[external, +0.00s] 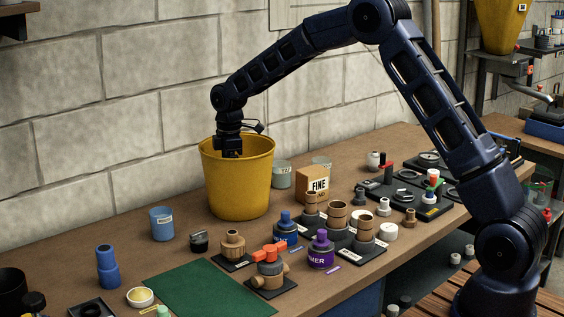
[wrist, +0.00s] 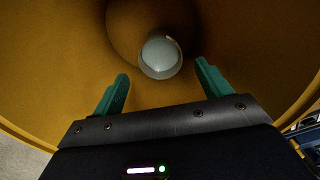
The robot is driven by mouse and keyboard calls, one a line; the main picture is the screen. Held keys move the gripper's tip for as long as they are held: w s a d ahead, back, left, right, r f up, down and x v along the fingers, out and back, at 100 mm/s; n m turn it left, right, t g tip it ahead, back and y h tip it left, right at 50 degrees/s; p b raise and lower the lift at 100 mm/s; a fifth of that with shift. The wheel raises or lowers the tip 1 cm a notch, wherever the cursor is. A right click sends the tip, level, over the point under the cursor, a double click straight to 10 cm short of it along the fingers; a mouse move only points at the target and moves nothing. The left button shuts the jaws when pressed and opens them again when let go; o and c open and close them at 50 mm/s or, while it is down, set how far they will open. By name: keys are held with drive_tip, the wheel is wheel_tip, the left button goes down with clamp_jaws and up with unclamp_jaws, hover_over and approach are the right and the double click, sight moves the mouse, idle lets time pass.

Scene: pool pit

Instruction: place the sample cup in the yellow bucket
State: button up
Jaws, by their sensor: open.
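The yellow bucket (external: 240,190) stands upright on the bench near the wall. My gripper (external: 231,154) points down into its mouth. In the wrist view the bucket's inner wall (wrist: 62,62) surrounds the jaws. A pale round cup (wrist: 160,55), which looks like the sample cup, is inside the bucket, deeper than the fingertips. The green fingers of my gripper (wrist: 162,78) are spread apart, with nothing between them. The cup appears apart from both fingers. The bucket's wall hides it in the external view.
A blue cup (external: 162,223) and a grey-green cup (external: 281,174) stand beside the bucket. A FINE box (external: 313,184) and several pipe fittings crowd the bench to the right. A green mat (external: 205,288) lies clear in front.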

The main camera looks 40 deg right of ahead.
drive_tip(key=s+d+r+m+t, duration=0.1)
drive_tip(key=s+d+r, duration=0.1)
drive_tip(key=s+r, duration=0.45)
drive_tip(key=s+d+r+m, duration=0.2)
drive_tip(key=s+r, duration=0.2)
drive_tip(key=r, duration=0.5)
drive_tip(key=s+d+r+m+t, duration=0.1)
drive_tip(key=s+d+r+m, duration=0.1)
drive_tip(key=s+r, duration=0.35)
drive_tip(key=s+d+r+m, duration=0.1)
drive_tip(key=s+d+r, duration=0.15)
drive_tip(key=s, duration=0.65)
drive_tip(key=s+d+m+t, duration=0.1)
drive_tip(key=s+d+m, duration=0.1)
drive_tip(key=s, duration=1.3)
drive_tip(key=s+d+f+m+t, duration=0.1)
drive_tip(key=s+m, duration=0.4)
drive_tip(key=s, duration=1)
drive_tip(key=shift+s+d, duration=0.15)
drive_tip(key=shift+d, duration=0.5)
